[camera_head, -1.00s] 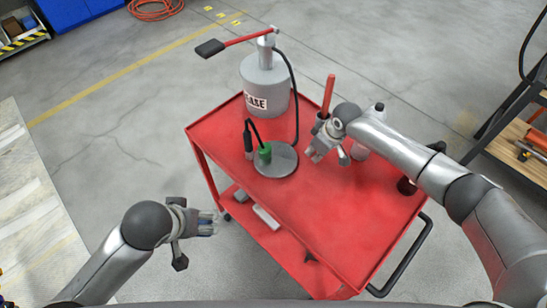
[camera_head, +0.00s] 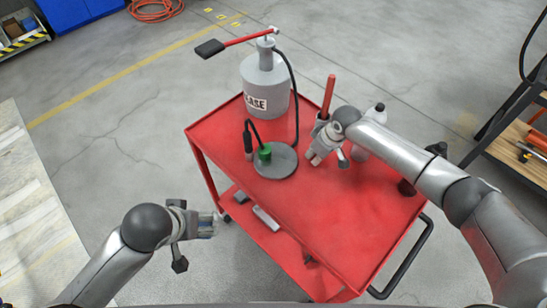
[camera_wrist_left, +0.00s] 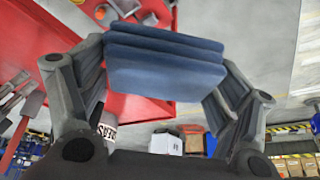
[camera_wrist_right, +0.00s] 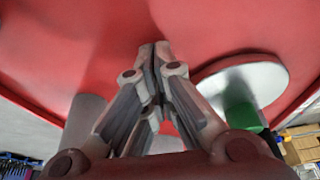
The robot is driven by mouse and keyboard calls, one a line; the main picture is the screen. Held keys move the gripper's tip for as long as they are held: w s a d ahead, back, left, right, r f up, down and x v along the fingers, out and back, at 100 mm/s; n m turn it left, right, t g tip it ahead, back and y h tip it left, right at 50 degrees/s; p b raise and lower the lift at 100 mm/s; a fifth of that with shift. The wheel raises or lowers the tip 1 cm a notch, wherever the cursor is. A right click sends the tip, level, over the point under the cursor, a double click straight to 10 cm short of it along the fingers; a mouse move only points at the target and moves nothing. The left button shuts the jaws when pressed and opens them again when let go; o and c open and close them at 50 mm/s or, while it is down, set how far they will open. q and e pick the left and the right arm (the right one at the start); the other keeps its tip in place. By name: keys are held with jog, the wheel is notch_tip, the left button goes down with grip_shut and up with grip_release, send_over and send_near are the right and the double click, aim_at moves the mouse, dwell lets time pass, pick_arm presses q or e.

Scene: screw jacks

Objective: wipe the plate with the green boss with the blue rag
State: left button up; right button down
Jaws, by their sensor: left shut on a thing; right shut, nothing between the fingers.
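The round grey metal plate (camera_head: 282,168) lies on the red cart top, with the green boss (camera_head: 264,153) standing on it. Both also show in the right wrist view, the plate (camera_wrist_right: 270,78) beside the green boss (camera_wrist_right: 242,118). My left gripper (camera_head: 212,225) is left of the cart, clear of its edge. It is shut on the blue rag, a folded block seen well in the left wrist view (camera_wrist_left: 165,65). My right gripper (camera_head: 314,159) is shut and empty, just right of the plate over the cart top. I cannot tell whether it touches the cart.
A grey grease canister (camera_head: 264,85) with a red-lever pump stands behind the plate; its black hose runs down beside it. A red-handled tool (camera_head: 328,95) and a bottle (camera_head: 377,113) stand near my right gripper. The front of the cart top (camera_head: 340,225) is clear.

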pick_arm(q)
jog(key=shift+r+p, duration=2.85)
jog(key=shift+r, duration=0.15)
pick_arm(e)
jog(key=shift+r, duration=2.95)
jog(key=v, duration=1.2)
pick_arm(q)
jog(key=shift+f, duration=0.1)
pick_arm(e)
jog(key=shift+f, duration=0.15)
